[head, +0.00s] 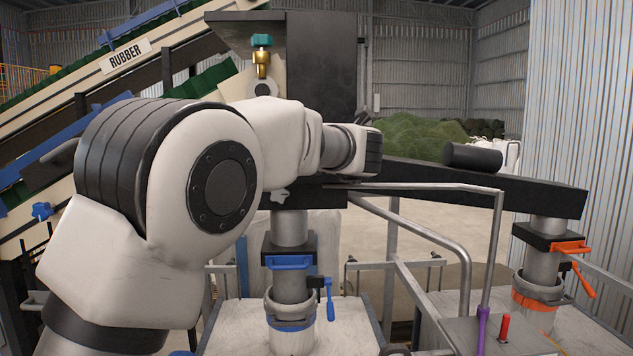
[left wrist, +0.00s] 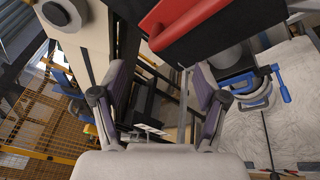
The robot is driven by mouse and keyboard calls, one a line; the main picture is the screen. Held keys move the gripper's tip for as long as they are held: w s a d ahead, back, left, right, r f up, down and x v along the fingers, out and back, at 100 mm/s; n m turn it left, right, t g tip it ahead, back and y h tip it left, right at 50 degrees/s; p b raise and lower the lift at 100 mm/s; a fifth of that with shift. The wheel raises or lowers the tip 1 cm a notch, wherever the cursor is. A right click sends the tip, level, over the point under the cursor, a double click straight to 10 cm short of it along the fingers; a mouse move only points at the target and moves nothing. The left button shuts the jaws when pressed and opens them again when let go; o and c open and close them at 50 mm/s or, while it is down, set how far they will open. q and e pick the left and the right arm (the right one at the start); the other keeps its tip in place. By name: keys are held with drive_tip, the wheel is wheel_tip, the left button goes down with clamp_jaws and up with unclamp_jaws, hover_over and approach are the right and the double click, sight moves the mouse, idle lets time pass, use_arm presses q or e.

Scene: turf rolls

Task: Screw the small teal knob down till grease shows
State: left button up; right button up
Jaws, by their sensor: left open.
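The small teal knob (head: 262,40) sits upright on top of a brass body (head: 262,63), above a round bearing on a beige panel, in the head view. It stands clear of my arm. I cannot make out grease around it. My left arm crosses in front from the left, and its wrist ends to the right of and below the knob. My left gripper (left wrist: 159,78) shows in the left wrist view, its two fingers wide apart with nothing held between them. The knob cannot be made out in that view. My right gripper is in neither view.
A dark upright plate (head: 320,65) stands right of the knob. A red part (left wrist: 184,18) is close above the gripper fingers. A blue-handled clamp (head: 290,262) and an orange-handled clamp (head: 570,247) sit on posts. Grey rails (head: 430,188) run in front.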

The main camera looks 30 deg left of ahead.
use_arm(q)
wheel_tip(320, 180, down, 7)
drive_tip(key=w+m, duration=0.2)
drive_tip(key=m, duration=0.1)
drive_tip(key=shift+a, duration=0.2)
drive_tip(key=shift+r, duration=0.1)
